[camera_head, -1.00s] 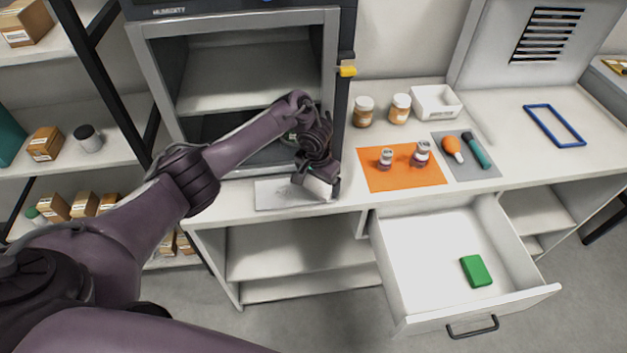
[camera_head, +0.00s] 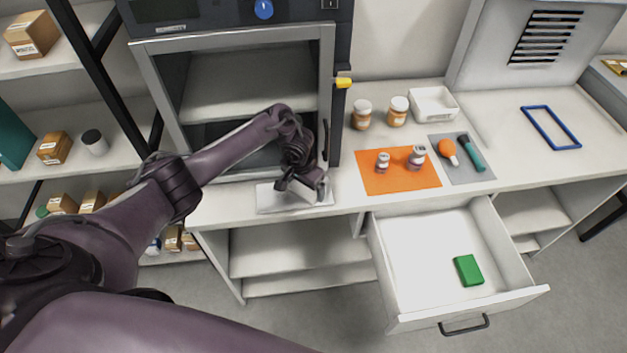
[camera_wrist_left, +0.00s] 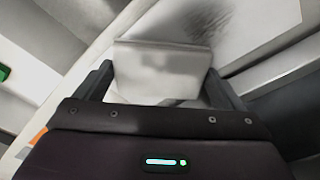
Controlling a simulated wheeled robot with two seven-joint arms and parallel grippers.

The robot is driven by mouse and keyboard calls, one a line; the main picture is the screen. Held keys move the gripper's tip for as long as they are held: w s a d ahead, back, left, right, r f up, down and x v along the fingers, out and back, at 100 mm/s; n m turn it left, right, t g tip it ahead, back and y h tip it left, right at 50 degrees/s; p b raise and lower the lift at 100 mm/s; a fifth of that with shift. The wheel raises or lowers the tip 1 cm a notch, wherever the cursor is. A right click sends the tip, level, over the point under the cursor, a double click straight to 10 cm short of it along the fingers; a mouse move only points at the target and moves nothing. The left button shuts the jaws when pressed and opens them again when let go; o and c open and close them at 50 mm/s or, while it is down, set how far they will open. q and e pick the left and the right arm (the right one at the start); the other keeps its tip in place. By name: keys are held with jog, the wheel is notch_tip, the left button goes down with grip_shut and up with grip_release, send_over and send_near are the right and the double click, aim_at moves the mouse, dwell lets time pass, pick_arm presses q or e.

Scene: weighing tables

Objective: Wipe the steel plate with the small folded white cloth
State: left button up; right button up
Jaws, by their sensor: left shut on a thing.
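The steel plate (camera_head: 270,202) lies flat on the white counter in front of the open cabinet. It also shows at the top of the left wrist view (camera_wrist_left: 245,22), with a dark grey smudge on it. My left gripper (camera_head: 308,190) is over the right part of the plate, pointing down. It is shut on the small folded white cloth (camera_wrist_left: 160,70), which sits between the two fingers in the left wrist view. The cloth is low over the plate; I cannot tell whether it touches. In the head view the gripper mostly hides the cloth. My right gripper is not in view.
Right of the plate is an orange mat (camera_head: 400,183) with two small jars. A grey mat (camera_head: 470,172) holds tools. An open drawer (camera_head: 430,240) with a green block (camera_head: 468,270) juts out below the counter. The cabinet (camera_head: 250,90) stands close behind the plate.

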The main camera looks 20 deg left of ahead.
aim_at(291, 190)
pick_arm(q)
jog(key=shift+s+a+f+p, duration=0.1)
jog(key=shift+s+a+p, duration=0.45)
jog(key=shift+a, duration=0.3)
jog(key=shift+s+a+p, duration=0.45)
jog(key=shift+s+a, duration=0.1)
jog(key=shift+a, duration=0.25)
jog(key=shift+s+a+f, duration=0.15)
jog(key=shift+s+a, duration=0.35)
jog(key=shift+a, duration=0.1)
jog(key=shift+s+a+p, duration=0.45)
jog(key=shift+a+p, duration=0.15)
jog(key=shift+p, duration=0.2)
jog(key=shift+s+a, duration=0.3)
jog(key=shift+a, duration=0.2)
jog(key=shift+s+a, duration=0.3)
jog(key=shift+a, duration=0.2)
jog(key=shift+d, duration=0.1)
jog(key=shift+w+r, duration=0.15)
jog(key=shift+r, duration=0.2)
jog(key=shift+w+r, duration=0.2)
jog(key=shift+r, duration=2.55)
